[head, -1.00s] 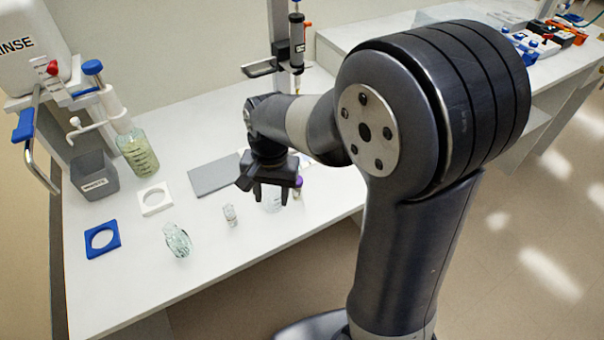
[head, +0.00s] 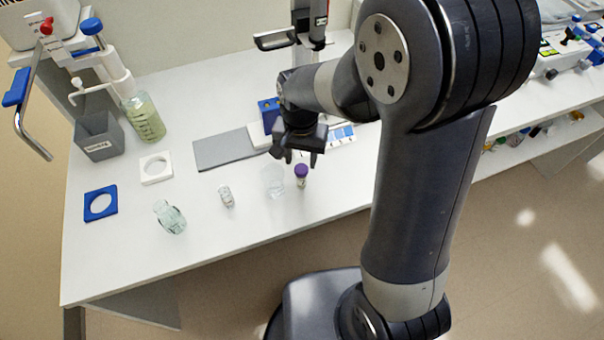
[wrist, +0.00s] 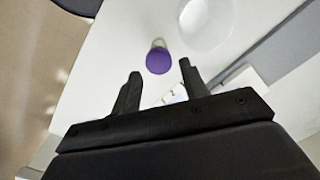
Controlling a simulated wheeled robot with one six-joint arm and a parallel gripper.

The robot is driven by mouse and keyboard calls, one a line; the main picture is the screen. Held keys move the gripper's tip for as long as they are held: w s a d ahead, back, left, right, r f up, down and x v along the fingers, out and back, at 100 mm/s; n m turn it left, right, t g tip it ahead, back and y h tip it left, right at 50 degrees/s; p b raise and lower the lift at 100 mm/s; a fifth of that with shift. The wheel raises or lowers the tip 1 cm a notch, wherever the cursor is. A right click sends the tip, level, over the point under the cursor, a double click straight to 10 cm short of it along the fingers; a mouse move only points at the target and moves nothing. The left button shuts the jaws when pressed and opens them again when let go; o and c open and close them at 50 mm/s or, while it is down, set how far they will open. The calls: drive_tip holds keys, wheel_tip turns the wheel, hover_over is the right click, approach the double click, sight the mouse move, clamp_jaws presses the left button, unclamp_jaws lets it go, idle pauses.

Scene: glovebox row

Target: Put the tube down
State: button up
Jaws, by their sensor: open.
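The tube (head: 302,175) with a purple cap stands upright on the white bench, near its front edge. In the wrist view the tube's purple cap (wrist: 159,61) shows from above, just beyond the gap between the fingertips. My gripper (head: 299,158) is open and empty, above and behind the tube in the head view. The open fingers also show in the wrist view (wrist: 160,68), apart, with nothing between them.
A clear beaker (head: 273,180) stands close left of the tube. A small clear vial (head: 225,196) and a tilted glass vessel (head: 169,216) are farther left.

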sight(301, 168)
wheel_tip(301, 168, down, 5)
drive_tip(key=shift+s+f, duration=0.1)
idle(0.3)
drive_tip(key=c, duration=0.8)
